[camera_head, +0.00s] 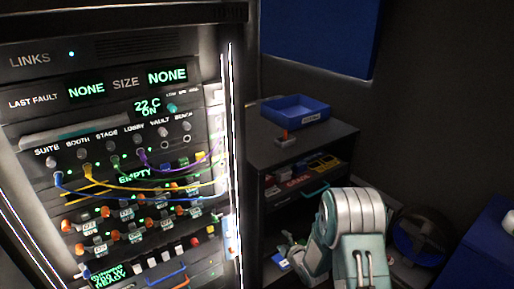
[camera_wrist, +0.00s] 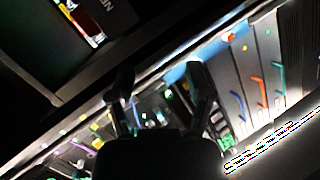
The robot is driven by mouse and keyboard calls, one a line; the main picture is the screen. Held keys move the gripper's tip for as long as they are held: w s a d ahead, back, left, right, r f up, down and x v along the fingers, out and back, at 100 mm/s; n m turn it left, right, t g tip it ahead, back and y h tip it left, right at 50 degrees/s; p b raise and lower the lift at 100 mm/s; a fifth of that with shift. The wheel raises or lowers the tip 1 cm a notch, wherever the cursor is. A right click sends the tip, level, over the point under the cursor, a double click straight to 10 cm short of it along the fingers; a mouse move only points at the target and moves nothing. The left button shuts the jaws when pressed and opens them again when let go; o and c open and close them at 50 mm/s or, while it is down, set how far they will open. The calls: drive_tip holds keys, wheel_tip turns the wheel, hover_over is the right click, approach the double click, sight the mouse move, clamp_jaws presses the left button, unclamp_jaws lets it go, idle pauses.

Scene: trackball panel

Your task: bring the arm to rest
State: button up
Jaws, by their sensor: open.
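My gripper (camera_wrist: 158,74) shows dark in the wrist view, its two fingers spread apart with nothing visible between them. Behind the fingers is the rack panel, seen tilted, with coloured lights and levers. In the head view, my white and teal arm (camera_head: 352,225) is bent at the lower right, in front of the dark shelf cabinet. I cannot make out the fingers clearly in the head view.
The lit rack panel (camera_head: 118,132) with knobs and coloured cables fills the left. A dark shelf cabinet (camera_head: 330,142) stands right of it, bearing a blue tray (camera_head: 296,108). A blue box (camera_head: 490,245) is at the lower right. Dark wall lies behind.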

drive_tip(key=s+d+r+m+g+h, duration=0.1)
drive_tip(key=s+d+r+m+h, duration=0.15)
drive_tip(key=r, duration=0.55)
drive_tip(key=s+d+r+m+g+h, duration=0.1)
drive_tip(key=s+d+r+m, duration=0.2)
drive_tip(key=r, duration=0.4)
drive_tip(key=s+d+r+m+g+h, duration=0.1)
drive_tip(key=s+r+m, duration=0.25)
drive_tip(key=r, duration=0.45)
drive_tip(key=s+r+m+g, duration=0.2)
drive_tip(key=s+r+m, duration=0.2)
drive_tip(key=s, duration=1)
drive_tip(key=s+r+m+g, duration=0.2)
drive_tip(key=s+r+m, duration=0.2)
drive_tip(key=s, duration=1)
drive_tip(key=shift+r, duration=0.15)
drive_tip(key=shift+h, duration=0.25)
